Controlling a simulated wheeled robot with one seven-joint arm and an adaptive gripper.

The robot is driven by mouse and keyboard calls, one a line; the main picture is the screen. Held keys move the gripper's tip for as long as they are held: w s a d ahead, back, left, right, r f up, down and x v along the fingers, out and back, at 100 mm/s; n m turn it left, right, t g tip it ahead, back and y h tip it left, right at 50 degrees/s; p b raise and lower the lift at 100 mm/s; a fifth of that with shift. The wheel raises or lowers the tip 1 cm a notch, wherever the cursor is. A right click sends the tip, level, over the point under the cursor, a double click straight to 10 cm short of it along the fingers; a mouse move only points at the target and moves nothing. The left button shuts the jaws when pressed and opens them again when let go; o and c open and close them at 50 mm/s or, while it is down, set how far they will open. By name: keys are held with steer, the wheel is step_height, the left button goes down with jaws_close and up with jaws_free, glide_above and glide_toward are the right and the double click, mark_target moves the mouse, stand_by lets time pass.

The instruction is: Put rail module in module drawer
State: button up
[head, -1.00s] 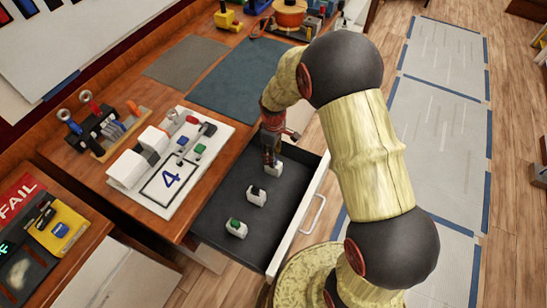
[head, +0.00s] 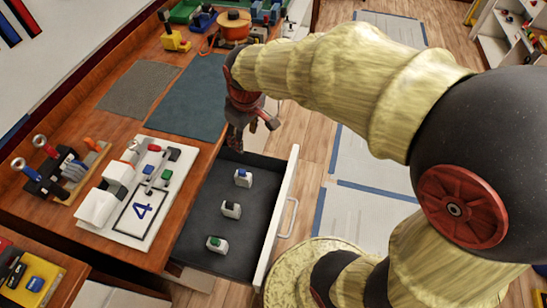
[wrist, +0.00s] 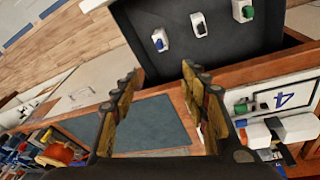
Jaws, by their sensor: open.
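The module drawer (head: 190,245) is pulled out from the bench, with a dark floor and a white front. Three white rail modules lie spaced apart in a row inside it: one with a blue top (head: 243,178), one with a black top (head: 231,210) and one with a green top (head: 217,244). They also show in the wrist view, blue (wrist: 159,40), black (wrist: 199,25) and green (wrist: 242,11). My gripper (head: 235,142) is above the far end of the drawer, clear of the modules. In the wrist view its fingers (wrist: 160,95) are apart with nothing between them.
A white board marked 4 (head: 138,222) with several parts stands on the wooden bench left of the drawer. A blue-grey mat (head: 190,98) and a grey mat (head: 138,90) lie bare behind it. A screwdriver rack (head: 60,170) stands at left.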

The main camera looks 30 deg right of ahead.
steer(key=s+r+m+t, duration=0.1)
steer(key=s+r, duration=0.3)
steer(key=s, duration=0.4)
steer(key=s+r+m+t, duration=0.2)
steer(key=s+r+m, duration=0.2)
steer(key=s, duration=0.4)
steer(key=shift+v, duration=0.75)
steer(key=shift+d, duration=0.15)
